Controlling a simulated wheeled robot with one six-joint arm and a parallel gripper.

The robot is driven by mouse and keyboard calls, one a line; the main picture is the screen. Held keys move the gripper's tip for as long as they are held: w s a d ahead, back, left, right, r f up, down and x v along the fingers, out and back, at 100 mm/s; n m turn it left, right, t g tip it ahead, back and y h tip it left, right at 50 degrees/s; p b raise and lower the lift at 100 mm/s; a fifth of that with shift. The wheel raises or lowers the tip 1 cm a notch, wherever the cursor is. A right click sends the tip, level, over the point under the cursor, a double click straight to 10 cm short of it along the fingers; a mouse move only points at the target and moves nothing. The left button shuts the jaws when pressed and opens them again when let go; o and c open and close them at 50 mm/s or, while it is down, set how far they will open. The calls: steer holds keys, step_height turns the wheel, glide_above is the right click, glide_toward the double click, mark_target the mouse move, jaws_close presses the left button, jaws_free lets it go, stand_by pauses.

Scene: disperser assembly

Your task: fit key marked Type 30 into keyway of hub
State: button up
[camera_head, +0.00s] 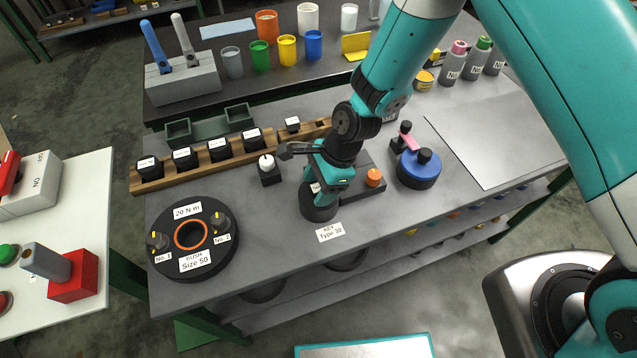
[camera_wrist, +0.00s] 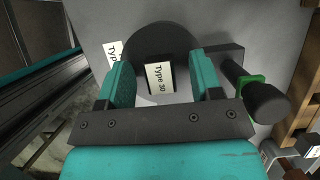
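The hub (camera_head: 320,211), a round dark disc, stands on the bench below my gripper. In the wrist view the hub (camera_wrist: 160,42) is a flat dark disc. The key with a white "Type 30" label (camera_wrist: 158,78) lies at the hub's near edge, between my gripper's fingers. My gripper (camera_wrist: 162,84) is open, with a gap visible between each finger and the key. In the head view my gripper (camera_head: 330,180) is right over the hub and hides much of it. I cannot tell how deep the key sits; the keyway itself is hidden.
A "KEY Type 30" sign (camera_head: 330,232) lies in front of the hub. A wooden rack (camera_head: 166,184) with several labelled black blocks is behind left. A lever handle (camera_wrist: 262,100) stands close beside the hub. An orange knob (camera_head: 373,177) is at right, a round bush station (camera_head: 190,270) at left.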

steer(key=b+v, duration=0.2)
steer(key=v, duration=1.5)
steer(key=shift+r+b, duration=0.2)
steer(key=shift+b, duration=0.2)
steer(key=s+d+r+n, duration=0.2)
steer(key=s+r+n, duration=0.4)
steer(key=s+n, duration=0.3)
steer(key=s+d+r+n+t, duration=0.1)
steer(key=s+d+r+n, duration=0.2)
steer(key=s+r+n, duration=0.4)
steer(key=s+n, duration=0.2)
steer(key=n, duration=0.4)
steer(key=shift+d, duration=0.15)
